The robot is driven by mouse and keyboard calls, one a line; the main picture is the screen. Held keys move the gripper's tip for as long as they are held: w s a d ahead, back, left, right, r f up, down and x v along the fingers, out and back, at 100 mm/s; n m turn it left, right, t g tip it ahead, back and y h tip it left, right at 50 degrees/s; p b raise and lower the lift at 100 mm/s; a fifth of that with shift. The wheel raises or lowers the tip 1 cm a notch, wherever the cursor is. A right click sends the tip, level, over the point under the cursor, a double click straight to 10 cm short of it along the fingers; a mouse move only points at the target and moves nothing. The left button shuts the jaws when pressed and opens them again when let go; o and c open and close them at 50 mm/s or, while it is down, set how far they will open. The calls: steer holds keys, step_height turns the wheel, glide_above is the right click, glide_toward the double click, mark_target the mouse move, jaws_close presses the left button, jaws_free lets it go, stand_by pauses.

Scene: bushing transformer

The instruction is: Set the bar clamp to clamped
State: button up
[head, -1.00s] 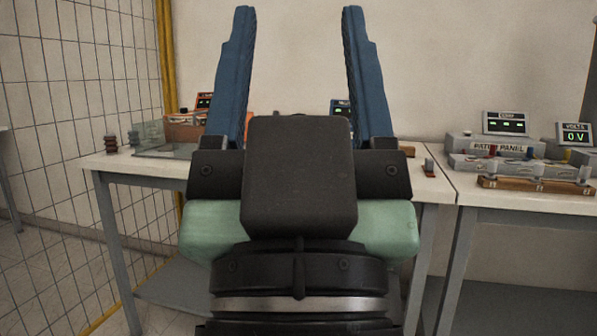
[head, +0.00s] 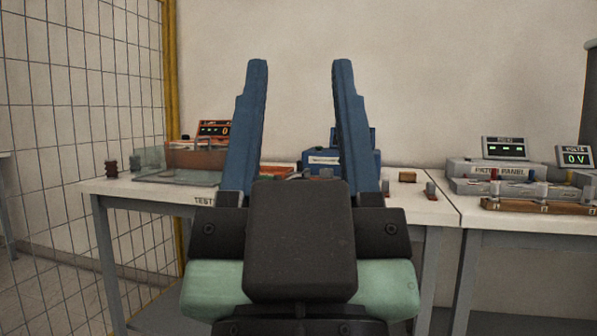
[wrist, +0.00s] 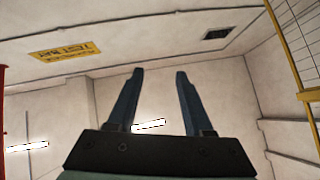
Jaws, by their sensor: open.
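My gripper (head: 300,115) is open and empty, its two blue fingers pointing up in front of the table in the head view. In the wrist view my gripper (wrist: 156,100) shows against the wall and ceiling, with nothing between the fingers. I cannot make out a bar clamp for certain in either view. My gripper and wrist hide part of the table's middle.
A white table (head: 150,188) holds an orange device (head: 205,152), a clear guard (head: 185,177) and a blue device (head: 360,160). The right table (head: 500,217) carries a grey panel (head: 495,170). A wire mesh fence (head: 80,100) stands at left.

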steer(key=shift+r+p, duration=0.3)
steer(key=shift+r, duration=0.05)
steer(key=shift+c, duration=1.2)
step_height(320, 180, up, 3)
steer(key=p, duration=0.3)
steer(key=c, duration=0.5)
step_height(320, 180, up, 35)
steer(key=p, duration=3.5)
steer(key=shift+f, duration=0.1)
